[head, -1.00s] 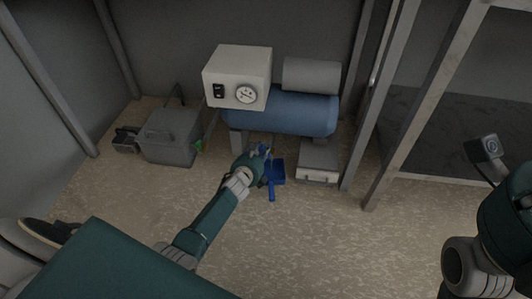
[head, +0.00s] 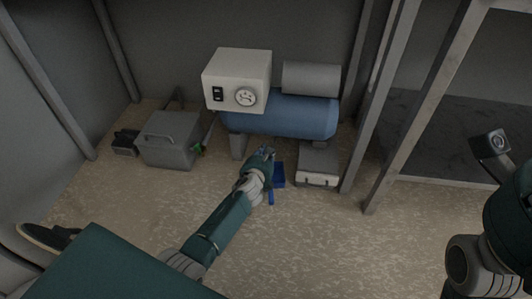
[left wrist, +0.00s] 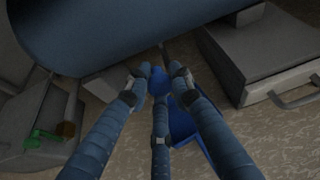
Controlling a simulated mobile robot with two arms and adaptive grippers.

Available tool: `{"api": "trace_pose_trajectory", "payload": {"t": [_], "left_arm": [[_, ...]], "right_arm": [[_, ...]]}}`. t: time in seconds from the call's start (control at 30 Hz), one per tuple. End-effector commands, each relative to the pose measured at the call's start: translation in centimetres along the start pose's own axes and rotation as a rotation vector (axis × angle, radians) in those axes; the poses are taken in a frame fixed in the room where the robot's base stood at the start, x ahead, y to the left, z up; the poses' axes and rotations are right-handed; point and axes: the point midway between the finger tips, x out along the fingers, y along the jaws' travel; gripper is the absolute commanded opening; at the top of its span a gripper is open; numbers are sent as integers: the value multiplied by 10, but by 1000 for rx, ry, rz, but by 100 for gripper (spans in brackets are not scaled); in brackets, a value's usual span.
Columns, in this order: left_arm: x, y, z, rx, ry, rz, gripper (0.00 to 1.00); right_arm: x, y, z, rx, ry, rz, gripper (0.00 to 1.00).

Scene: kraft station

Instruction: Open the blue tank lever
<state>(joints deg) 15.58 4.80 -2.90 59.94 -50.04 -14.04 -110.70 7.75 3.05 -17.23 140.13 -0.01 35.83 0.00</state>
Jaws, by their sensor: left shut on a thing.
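The blue tank (head: 295,116) of a compressor stands at the back of the floor, and its curved underside fills the top of the left wrist view (left wrist: 120,22). My left gripper (head: 266,154) is low in front of the tank. In the left wrist view its fingers (left wrist: 160,80) are closed together just below the tank, around something small that they mostly hide. A thin dark piece (left wrist: 166,52) shows just past the fingertips. I cannot make out the lever itself clearly.
A blue dustpan (head: 278,176) lies on the floor right beside the left gripper. A grey case (head: 318,165) stands to the right and a grey toolbox (head: 170,140) to the left, with a green-handled part (head: 198,149) beside it.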

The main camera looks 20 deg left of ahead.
Motion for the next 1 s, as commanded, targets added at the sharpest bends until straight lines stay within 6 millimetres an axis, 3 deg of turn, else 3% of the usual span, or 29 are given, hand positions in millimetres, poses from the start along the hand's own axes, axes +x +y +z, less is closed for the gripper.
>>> {"api": "trace_pose_trajectory", "payload": {"t": [0.03,0.07,0.13,0.57,0.77,1.0], "left_arm": [[-1,-2,-5,0,7,-2,0],[-1,-2,-5,-1,7,-3,28],[-1,-2,-5,-1,7,-3,40],[-7,1,-1,1,-1,0,40],[-35,0,-2,2,1,-2,40],[-81,-1,-3,1,3,-3,40]], "right_arm": [[0,0,0,0,1,1,0],[0,0,0,0,1,2,0],[0,0,0,0,1,3,0],[-3,1,1,-1,-9,3,0],[-2,0,1,0,-8,2,0],[-2,0,1,0,-7,1,0]]}}
